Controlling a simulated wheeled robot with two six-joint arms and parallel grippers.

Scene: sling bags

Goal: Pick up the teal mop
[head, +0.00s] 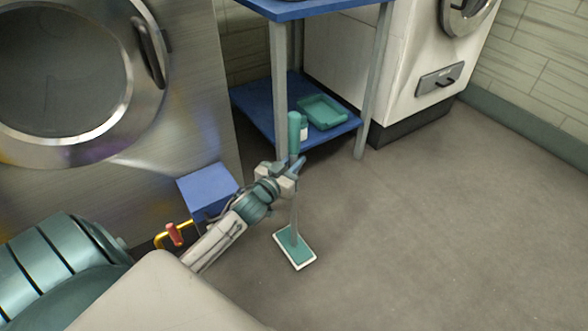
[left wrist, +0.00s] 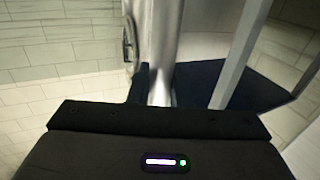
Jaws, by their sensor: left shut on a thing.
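The teal mop stands upright on the floor in the head view, with a teal handle (head: 294,130) at the top, a pale thin pole (head: 294,212) and a flat teal head (head: 294,247) with a white rim. My left gripper (head: 292,170) reaches in from the left and is shut on the mop's pole just below the handle. The mop head appears to rest on the floor. In the left wrist view the dark gripper body fills the lower part, and the grip itself is mostly hidden. My right gripper is not in view.
A blue-shelved table (head: 262,108) stands behind the mop, holding a teal tray (head: 323,112) and a white bottle (head: 304,128) on its lower shelf. A large steel washer (head: 190,120) is at left, with a blue box (head: 207,187) before it. A white machine (head: 345,55) stands behind. Floor at right is clear.

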